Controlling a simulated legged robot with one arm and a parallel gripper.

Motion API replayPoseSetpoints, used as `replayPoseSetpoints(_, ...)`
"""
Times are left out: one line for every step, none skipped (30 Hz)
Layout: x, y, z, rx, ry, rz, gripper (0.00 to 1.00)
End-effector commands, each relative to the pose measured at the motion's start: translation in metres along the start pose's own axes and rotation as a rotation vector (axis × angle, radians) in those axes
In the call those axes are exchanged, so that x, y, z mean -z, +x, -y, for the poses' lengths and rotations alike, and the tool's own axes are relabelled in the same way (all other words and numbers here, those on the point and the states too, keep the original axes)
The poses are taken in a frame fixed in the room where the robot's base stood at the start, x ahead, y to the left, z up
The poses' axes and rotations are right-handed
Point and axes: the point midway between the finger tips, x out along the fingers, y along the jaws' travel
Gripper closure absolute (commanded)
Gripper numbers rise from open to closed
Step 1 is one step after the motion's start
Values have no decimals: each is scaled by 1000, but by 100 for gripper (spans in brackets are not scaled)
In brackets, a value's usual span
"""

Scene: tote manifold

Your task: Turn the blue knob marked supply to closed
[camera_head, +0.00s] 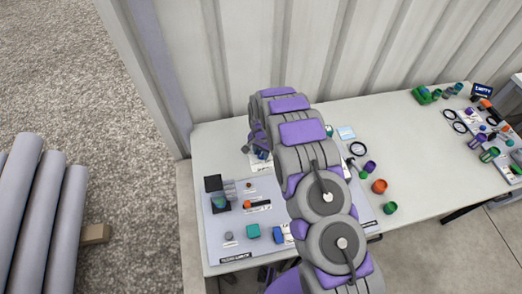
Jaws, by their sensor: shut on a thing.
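My arm reaches across a grey panel board (222,246) on the table and bends down at its far end. My gripper (258,148) is small in the picture, near the board's back edge. It is shut on a small blue part (263,155), which looks like the blue knob. The knob's marking, its angle and the exact finger contact are too small to read. My arm links hide the middle and right of the board.
The board also carries a dark block (213,184), an orange knob (248,204), a teal block (253,231) and a blue block (278,235). Loose coloured fittings, such as an orange cup (379,186), lie right. A corrugated wall (240,50) stands behind. Grey pipes (40,210) lie left.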

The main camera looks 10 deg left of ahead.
Motion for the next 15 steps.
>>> replayPoseSetpoints(1, 0, -1, 0, 13, 0, 91)
replayPoseSetpoints(1, 0, -1, 0, 18, 0, 91)
replayPoseSetpoints(1, 0, 0, 0, 24, 0, 91)
replayPoseSetpoints(1, 0, 0, 0, 28, -1, 91)
replayPoseSetpoints(1, 0, 0, 0, 31, -1, 91)
replayPoseSetpoints(2, 0, 0, 1, 34, -1, 91)
replayPoseSetpoints(2, 0, 0, 1, 36, -2, 91)
replayPoseSetpoints(2, 0, 0, 1, 37, -2, 91)
replayPoseSetpoints(2, 0, 0, 1, 38, -2, 91)
replayPoseSetpoints(2, 0, 0, 1, 38, -2, 91)
replayPoseSetpoints(2, 0, 0, 2, 38, -3, 91)
replayPoseSetpoints(2, 0, 1, 2, 38, -3, 91)
replayPoseSetpoints(2, 0, 1, 2, 38, -3, 91)
replayPoseSetpoints(2, 0, 1, 2, 38, -3, 91)
replayPoseSetpoints(3, 0, 1, 3, 38, -4, 91)
